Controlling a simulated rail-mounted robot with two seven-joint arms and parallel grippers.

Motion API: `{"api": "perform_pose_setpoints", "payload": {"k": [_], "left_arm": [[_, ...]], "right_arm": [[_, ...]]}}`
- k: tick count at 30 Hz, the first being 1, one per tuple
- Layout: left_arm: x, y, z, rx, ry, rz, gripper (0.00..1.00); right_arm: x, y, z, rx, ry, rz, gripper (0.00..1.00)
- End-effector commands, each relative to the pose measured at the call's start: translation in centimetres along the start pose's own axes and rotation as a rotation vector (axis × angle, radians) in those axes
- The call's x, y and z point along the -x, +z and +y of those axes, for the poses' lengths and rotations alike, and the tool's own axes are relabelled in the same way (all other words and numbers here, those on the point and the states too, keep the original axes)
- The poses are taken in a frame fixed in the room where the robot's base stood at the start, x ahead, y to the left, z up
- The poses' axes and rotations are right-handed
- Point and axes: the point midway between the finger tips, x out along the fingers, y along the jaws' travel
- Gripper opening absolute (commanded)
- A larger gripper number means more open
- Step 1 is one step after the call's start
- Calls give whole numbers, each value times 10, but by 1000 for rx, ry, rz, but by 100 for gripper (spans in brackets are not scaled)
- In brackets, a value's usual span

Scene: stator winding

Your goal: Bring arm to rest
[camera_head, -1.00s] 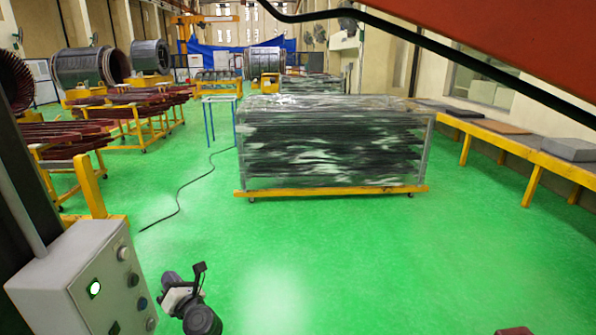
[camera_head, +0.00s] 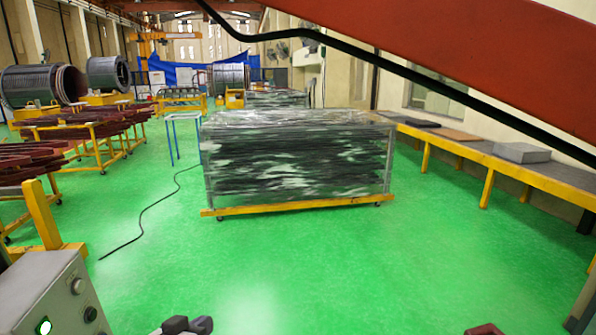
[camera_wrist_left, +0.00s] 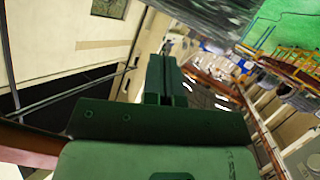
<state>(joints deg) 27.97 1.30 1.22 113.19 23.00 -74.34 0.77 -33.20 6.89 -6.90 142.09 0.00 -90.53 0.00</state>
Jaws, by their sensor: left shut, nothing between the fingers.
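My left gripper (camera_wrist_left: 166,80) shows in the left wrist view as two dark green fingers pressed together, with nothing between them. Its fingers point away over the hall, clear of any object. In the head view only a small dark part at the bottom edge (camera_head: 187,326) belongs to my left arm, and the rest is cut off by the frame. My right gripper is not in view.
A grey control box (camera_head: 45,300) with a lit green button stands at bottom left. A large red beam (camera_head: 450,50) and a black cable cross the upper right. A wrapped stack (camera_head: 298,158) on a yellow trolley stands ahead. Green floor (camera_head: 300,270) before it is clear.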

Motion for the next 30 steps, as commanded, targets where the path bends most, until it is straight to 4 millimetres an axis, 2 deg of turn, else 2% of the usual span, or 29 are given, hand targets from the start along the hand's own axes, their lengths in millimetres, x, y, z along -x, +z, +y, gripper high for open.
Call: {"api": "perform_pose_setpoints", "payload": {"k": [1, 3, 6, 9, 12, 18, 24, 28, 30], "left_arm": [[22, 36, -5, -62, -89, -95, 0], [51, 80, -12, -111, -198, -202, 0], [90, 132, -15, -147, -303, -291, 0], [122, 174, -12, -172, -347, -340, 0], [150, 223, -4, -177, -337, -425, 0], [190, 312, 4, -158, -312, -632, 0], [228, 373, 9, -132, -303, -792, 0], [255, 405, 15, -111, -296, -884, 0], [260, 382, 20, -113, -297, -874, 0]], "right_arm": [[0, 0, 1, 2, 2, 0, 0], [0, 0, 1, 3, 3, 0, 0], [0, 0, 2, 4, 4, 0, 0], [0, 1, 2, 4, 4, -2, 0], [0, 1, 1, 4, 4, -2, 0], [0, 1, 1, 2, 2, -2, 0], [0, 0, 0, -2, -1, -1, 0], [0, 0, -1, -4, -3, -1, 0], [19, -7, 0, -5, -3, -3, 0]]}}
